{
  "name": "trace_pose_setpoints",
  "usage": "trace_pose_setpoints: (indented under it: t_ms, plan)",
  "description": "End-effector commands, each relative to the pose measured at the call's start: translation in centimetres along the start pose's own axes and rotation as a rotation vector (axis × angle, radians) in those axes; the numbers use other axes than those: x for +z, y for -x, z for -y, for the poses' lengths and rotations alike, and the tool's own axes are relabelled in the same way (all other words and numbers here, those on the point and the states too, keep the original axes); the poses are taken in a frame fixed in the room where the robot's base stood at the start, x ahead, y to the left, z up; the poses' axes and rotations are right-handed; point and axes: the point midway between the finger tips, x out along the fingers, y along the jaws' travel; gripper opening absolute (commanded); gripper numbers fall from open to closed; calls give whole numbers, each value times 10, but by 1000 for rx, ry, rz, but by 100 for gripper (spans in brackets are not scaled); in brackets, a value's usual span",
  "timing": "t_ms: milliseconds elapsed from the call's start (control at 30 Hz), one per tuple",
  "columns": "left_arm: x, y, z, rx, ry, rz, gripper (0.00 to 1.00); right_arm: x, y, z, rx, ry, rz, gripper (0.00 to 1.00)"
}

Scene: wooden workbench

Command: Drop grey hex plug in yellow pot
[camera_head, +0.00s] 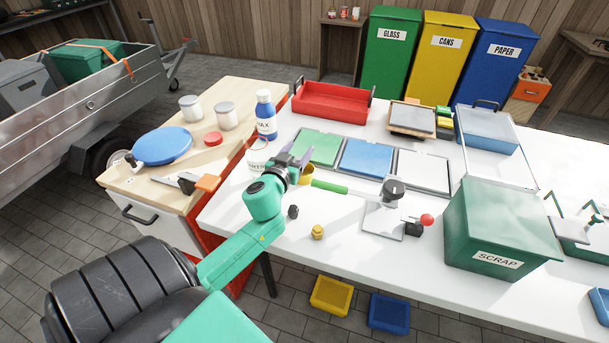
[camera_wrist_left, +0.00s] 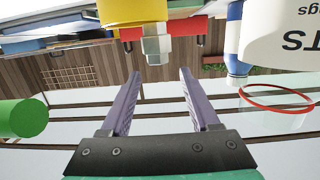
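The yellow pot (camera_head: 307,175) stands on the white bench, close beside my left gripper (camera_head: 298,157). In the left wrist view, which is upside down, the yellow pot (camera_wrist_left: 133,12) is at the top, cut off by the frame. A grey hex plug (camera_wrist_left: 156,46) shows at the pot's rim, just beyond my fingertips; I cannot tell if it touches the pot. My left gripper (camera_wrist_left: 159,75) has its purple fingers apart with nothing between them. This plug is not clear in the head view. My right gripper is not in view.
A dark hex piece (camera_head: 293,211) and a yellow piece (camera_head: 317,232) stand near the bench's front edge. A green bar (camera_head: 330,187) is right of the pot. A white bucket (camera_head: 257,160) is left of the gripper. A green scrap bin (camera_head: 500,225) stands at right.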

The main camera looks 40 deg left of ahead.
Motion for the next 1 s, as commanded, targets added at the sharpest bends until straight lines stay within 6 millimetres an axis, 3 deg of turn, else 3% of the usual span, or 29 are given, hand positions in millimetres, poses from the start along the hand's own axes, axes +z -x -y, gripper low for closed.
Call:
trace_pose_setpoints:
  t_ms: [400, 567, 800, 1000]
  plan:
    - [2, 9, 0, 1, 2, 3, 70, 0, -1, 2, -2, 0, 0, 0]
    - [4, 46, 0, 1, 5, 5, 70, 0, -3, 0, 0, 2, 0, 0]
    - [4, 117, 1, -4, 3, 5, 70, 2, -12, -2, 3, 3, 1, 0]
    - [2, 144, 1, -2, 2, 2, 70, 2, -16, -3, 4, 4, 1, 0]
